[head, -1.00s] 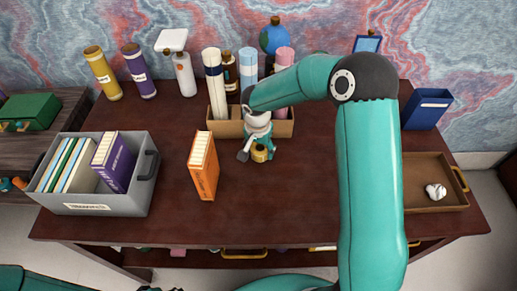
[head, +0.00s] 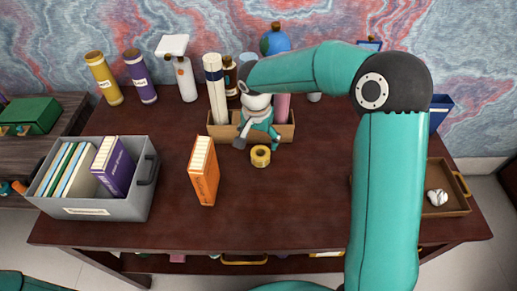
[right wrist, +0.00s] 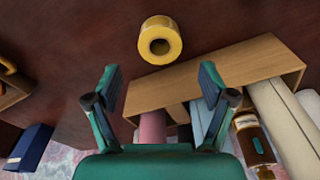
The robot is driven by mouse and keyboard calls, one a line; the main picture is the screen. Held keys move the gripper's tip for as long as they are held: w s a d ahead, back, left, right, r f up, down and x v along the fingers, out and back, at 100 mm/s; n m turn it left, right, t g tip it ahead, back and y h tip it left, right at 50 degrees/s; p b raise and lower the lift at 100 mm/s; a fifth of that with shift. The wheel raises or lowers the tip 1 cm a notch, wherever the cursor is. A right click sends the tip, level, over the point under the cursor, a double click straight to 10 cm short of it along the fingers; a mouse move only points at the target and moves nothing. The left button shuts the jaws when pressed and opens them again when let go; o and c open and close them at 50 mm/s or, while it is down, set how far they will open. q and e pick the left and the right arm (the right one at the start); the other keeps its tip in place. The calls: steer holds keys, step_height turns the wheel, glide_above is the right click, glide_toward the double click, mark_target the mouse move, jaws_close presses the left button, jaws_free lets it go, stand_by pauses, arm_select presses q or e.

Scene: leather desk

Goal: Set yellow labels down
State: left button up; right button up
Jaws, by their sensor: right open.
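The yellow labels, a small yellow roll (head: 261,156), stand on the dark desk just in front of the wooden box. In the right wrist view the roll (right wrist: 160,41) lies beyond my fingertips, apart from them, with its hole showing. My right gripper (head: 258,141) is open and empty above and behind the roll, in front of the box. Its two spread fingers also show in the right wrist view (right wrist: 160,82). My left gripper is not in view.
The wooden box (head: 222,131) with rolled papers is close behind the right gripper. An orange book (head: 205,175) stands left of the roll. A grey bin (head: 110,207) of books is at left, a wooden tray (head: 448,205) at right. The desk's front middle is clear.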

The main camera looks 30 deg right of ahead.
step_height(320, 180, up, 3)
steer(key=shift+a+f, duration=0.15)
steer(key=shift+o, duration=0.5)
steer(key=shift+s+r, duration=0.1)
steer(key=shift+r, duration=0.4)
step_height(320, 180, up, 4)
steer(key=s+d+n+g+b, duration=0.1)
steer(key=d+n+g+b, duration=0.1)
steer(key=n, duration=1.8)
steer(key=n+b, duration=0.7)
steer(key=b, duration=0.1)
glide_above(260, 153)
steer(key=s+a, duration=0.1)
steer(key=shift+t+h, duration=0.3)
steer(key=shift+t, duration=0.1)
step_height(260, 153, down, 10)
steer(key=shift+s+a+r, duration=0.1)
steer(key=shift+d+f+b, duration=0.15)
steer(key=shift+f, duration=1.4)
steer(key=shift+d+f+b, duration=0.1)
steer(key=shift+f+b, duration=0.05)
steer(key=shift+f, duration=1.4)
